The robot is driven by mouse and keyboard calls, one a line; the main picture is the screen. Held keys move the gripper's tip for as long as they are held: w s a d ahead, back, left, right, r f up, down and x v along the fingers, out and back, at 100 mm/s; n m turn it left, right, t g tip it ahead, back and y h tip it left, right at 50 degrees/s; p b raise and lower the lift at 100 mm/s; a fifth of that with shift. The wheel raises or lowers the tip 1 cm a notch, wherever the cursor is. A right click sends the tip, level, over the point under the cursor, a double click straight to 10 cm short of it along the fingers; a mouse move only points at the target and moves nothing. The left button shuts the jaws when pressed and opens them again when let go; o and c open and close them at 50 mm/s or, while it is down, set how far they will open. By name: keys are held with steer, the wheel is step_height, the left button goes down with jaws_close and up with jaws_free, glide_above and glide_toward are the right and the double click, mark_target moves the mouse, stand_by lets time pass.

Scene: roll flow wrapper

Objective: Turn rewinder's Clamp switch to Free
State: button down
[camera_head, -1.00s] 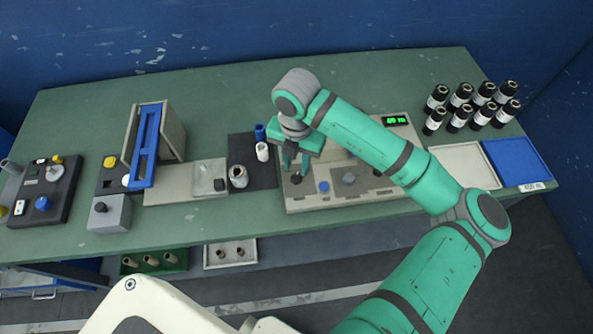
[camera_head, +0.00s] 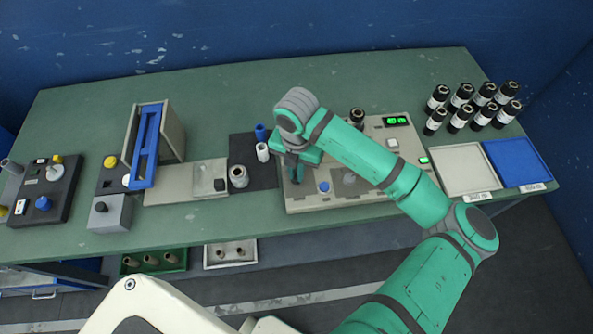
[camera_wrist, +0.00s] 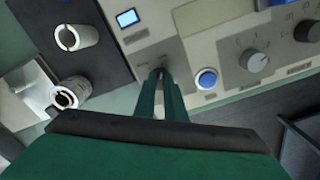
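The rewinder (camera_head: 315,203) is a beige panel unit at the table's middle right. My gripper (camera_head: 297,179) is over its left front corner, with its fingers down at the panel. In the wrist view, the two green fingers of my gripper (camera_wrist: 161,78) are close together around a small dark switch lever (camera_wrist: 160,71), which appears to be the Clamp switch. The fingers hide most of it, and its labels are too small to read, so its setting cannot be told. A blue button (camera_wrist: 206,79) and a grey knob (camera_wrist: 254,61) sit to the right of the fingers.
A small lit blue screen (camera_wrist: 128,18) is just above the switch. Several black bottles (camera_head: 461,95) and two trays (camera_head: 466,165) are at the right. My arm crosses over the rewinder.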

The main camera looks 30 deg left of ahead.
mark_target(296, 176)
steer(key=shift+n, duration=0.3)
steer(key=n, duration=0.5)
steer(key=shift+r, duration=0.1)
steer(key=n, duration=0.6)
steer(key=shift+a, duration=0.1)
steer(key=shift+n, duration=0.3)
steer(key=c, duration=1.8)
jaws_free()
step_height(296, 176, up, 11)
steer(key=shift+f, duration=0.15)
steer(key=shift+s, duration=0.1)
